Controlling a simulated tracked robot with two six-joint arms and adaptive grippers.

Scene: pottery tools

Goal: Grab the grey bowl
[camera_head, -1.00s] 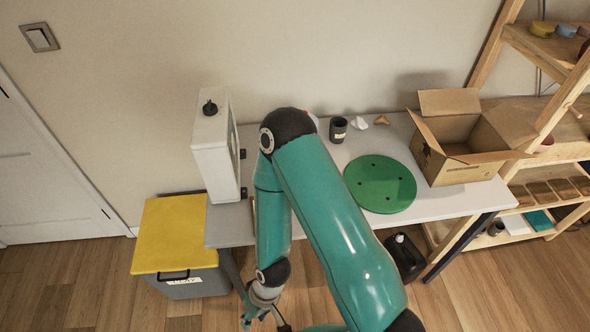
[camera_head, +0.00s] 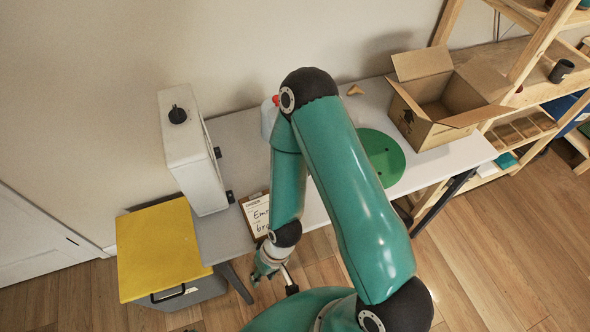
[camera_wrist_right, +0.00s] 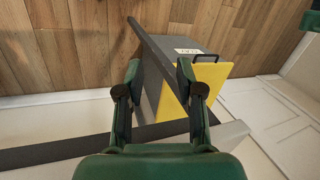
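I cannot make out a grey bowl in either view now. My right arm covers the middle of the table (camera_head: 232,158) in the head view and may hide things behind it. My right gripper (camera_head: 266,268) hangs low in front of the table's near edge. In the right wrist view the gripper (camera_wrist_right: 154,78) has its two fingers apart with nothing between them. Beyond them are the floor and the grey bin with a yellow lid (camera_wrist_right: 172,104).
A white machine (camera_head: 186,150) stands on the table's left end. A clipboard (camera_head: 257,213), green disc (camera_head: 385,158) and open cardboard box (camera_head: 421,132) are also there. The yellow-lidded bin (camera_head: 158,245) stands at left. A wooden shelf at right holds a dark cup (camera_head: 561,71).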

